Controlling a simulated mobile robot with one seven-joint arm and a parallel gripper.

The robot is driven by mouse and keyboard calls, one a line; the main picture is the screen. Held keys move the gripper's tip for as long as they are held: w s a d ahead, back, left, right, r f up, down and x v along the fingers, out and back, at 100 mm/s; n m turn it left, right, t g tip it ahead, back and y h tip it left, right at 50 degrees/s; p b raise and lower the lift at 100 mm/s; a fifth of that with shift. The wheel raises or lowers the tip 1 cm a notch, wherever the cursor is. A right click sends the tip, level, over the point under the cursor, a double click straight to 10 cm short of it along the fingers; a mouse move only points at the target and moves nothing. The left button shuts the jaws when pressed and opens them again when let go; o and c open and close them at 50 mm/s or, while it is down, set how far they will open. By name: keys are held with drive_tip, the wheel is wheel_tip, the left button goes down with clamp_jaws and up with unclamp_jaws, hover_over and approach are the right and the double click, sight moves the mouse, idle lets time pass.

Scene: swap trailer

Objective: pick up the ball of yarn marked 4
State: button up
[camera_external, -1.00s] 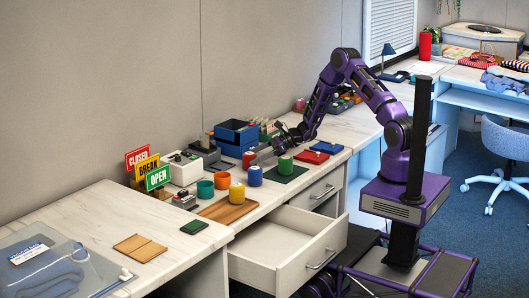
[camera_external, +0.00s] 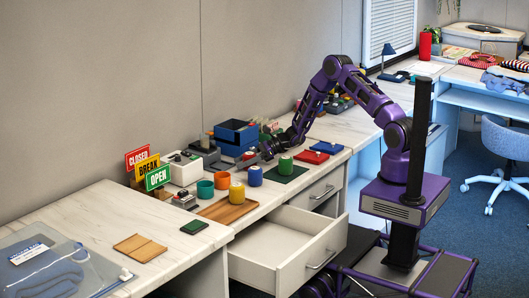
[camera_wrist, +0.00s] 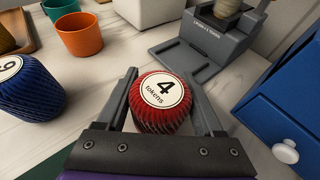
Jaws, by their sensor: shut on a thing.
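The red ball of yarn (camera_wrist: 160,101) has a round white label reading "4 tokens" and stands between the two fingers of my gripper (camera_wrist: 163,100) in the wrist view. My gripper is shut on it, with a finger at each side. In the external view my gripper (camera_external: 262,152) reaches down to the counter behind the blue ball of yarn (camera_external: 255,175).
The blue ball (camera_wrist: 27,88) stands left of my gripper. Orange (camera_wrist: 79,34) and teal cups are beyond it. A grey device (camera_wrist: 201,52) and a blue drawer box (camera_wrist: 291,105) are close at the right. A green ball (camera_external: 286,165) sits on a dark mat. A counter drawer (camera_external: 290,245) hangs open.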

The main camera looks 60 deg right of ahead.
drive_tip(key=shift+c, duration=1.3)
drive_tip(key=shift+r, duration=0.1)
